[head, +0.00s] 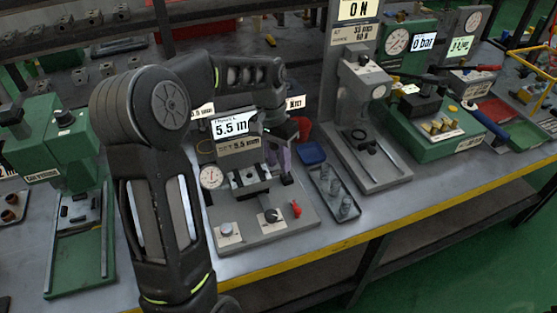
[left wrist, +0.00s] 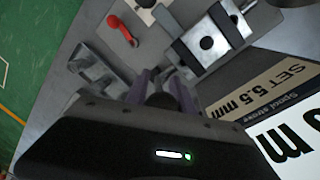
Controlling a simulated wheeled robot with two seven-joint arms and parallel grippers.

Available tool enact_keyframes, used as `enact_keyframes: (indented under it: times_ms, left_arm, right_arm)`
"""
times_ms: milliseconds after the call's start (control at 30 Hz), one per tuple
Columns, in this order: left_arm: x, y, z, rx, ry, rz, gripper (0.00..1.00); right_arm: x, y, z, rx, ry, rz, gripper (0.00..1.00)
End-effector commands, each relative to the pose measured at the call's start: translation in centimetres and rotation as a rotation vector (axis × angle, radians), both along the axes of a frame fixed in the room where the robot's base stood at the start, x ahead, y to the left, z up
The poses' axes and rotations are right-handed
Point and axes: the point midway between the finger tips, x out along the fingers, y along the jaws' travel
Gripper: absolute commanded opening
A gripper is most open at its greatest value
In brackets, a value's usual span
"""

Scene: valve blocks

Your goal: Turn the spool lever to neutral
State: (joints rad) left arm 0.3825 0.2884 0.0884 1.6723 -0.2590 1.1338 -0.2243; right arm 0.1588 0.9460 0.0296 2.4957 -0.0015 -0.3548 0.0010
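The spool test stand (head: 250,232) is a grey bench unit with a display (head: 231,126) reading 5.5 m, partly cut off, above a SET 5.5 mm label. My left gripper (head: 282,155) points down at the right side of the stand's valve block (head: 250,178). In the left wrist view my left gripper's purple-grey fingers (left wrist: 160,82) stand apart on either side of a dark rounded piece (left wrist: 159,98), possibly the lever's end. I cannot tell whether they touch it. A small red lever (head: 296,209) is on the base; it also shows in the left wrist view (left wrist: 122,32). My right gripper is out of view.
A tray with metal pegs (head: 334,192) and a grey press (head: 368,120) stand right of the stand. A green press (head: 75,190) stands left. A blue dish (head: 312,152) and red cup (head: 303,128) sit behind. The bench's yellow front edge (head: 340,250) is clear.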

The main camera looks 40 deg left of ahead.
Motion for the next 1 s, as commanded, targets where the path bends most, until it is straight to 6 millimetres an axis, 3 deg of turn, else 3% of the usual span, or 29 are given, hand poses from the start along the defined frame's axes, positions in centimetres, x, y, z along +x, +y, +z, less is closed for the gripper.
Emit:
enact_keyframes:
  times_ms: [300, 1000]
  left_arm:
    - [-0.01, 0.0, 0.0, 0.0, 0.0, 0.0, 0.0]
    - [-0.02, 0.01, 0.0, 0.0, 0.0, 0.0, 0.0]
  right_arm:
    - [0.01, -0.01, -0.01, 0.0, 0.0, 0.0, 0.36]
    - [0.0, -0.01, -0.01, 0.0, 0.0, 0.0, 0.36]
